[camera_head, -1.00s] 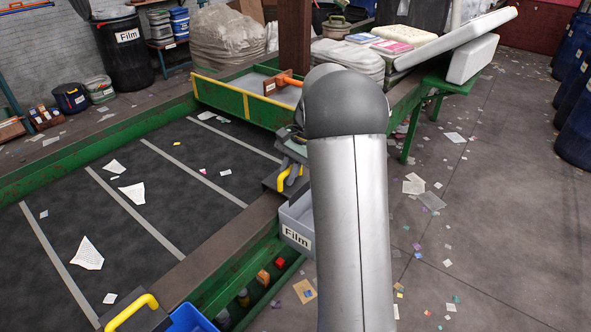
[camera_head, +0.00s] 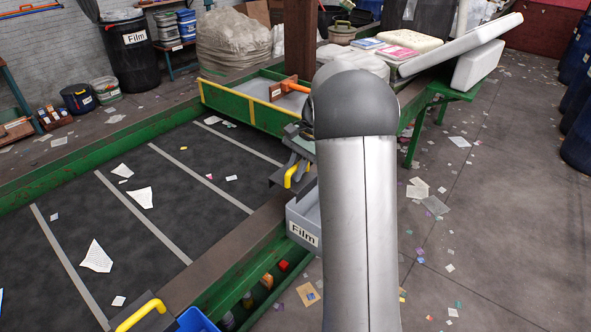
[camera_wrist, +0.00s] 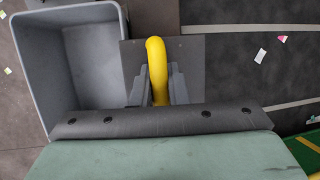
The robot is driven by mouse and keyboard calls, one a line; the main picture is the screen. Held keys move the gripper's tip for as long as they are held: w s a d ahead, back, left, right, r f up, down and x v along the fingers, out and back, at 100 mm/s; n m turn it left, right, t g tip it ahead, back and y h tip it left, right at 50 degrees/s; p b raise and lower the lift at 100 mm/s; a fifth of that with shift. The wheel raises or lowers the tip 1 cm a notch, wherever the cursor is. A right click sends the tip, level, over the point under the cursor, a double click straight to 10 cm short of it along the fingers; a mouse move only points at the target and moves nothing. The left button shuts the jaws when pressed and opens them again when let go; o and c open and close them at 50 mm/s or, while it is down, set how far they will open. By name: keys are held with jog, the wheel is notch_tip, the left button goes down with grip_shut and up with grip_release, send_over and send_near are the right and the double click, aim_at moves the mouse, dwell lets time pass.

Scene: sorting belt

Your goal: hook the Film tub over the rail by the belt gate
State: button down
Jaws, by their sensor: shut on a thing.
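The grey Film tub (camera_head: 303,231) is beside the outer edge of the belt rail (camera_head: 235,240), partly hidden by my arm. In the wrist view the open, empty tub (camera_wrist: 85,75) is at the left. A yellow handle (camera_head: 297,174) on a dark plate (camera_head: 279,182) is at the tub's belt side. My gripper (camera_wrist: 158,88) is shut on the yellow handle (camera_wrist: 157,58), one finger on each side. The plate overlaps the rail; I cannot tell whether it rests there. A brown board with an orange handle (camera_head: 293,86), perhaps the gate, stands at the belt's far end.
A blue tub (camera_head: 195,320) with another yellow handle (camera_head: 140,314) is at the near rail. A green trough with a yellow edge (camera_head: 240,107) crosses the far belt end. Paper scraps litter the belt (camera_head: 150,240). The floor at the right is mostly open.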

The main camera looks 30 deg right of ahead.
aim_at(296, 186)
jog(key=shift+r+p, duration=0.15)
jog(key=shift+p, duration=0.8)
jog(key=shift+w+f+p, duration=0.15)
jog(key=shift+f+p, duration=0.05)
jog(key=shift+p, duration=0.15)
jog(key=shift+f+b, duration=1.95)
jog(key=shift+f, duration=0.9)
jog(key=c, duration=0.5)
grip_release()
jog(key=shift+f, duration=0.1)
jog(key=shift+d, duration=0.1)
jog(key=shift+r+p, duration=1.2)
jog(key=shift+r, duration=0.35)
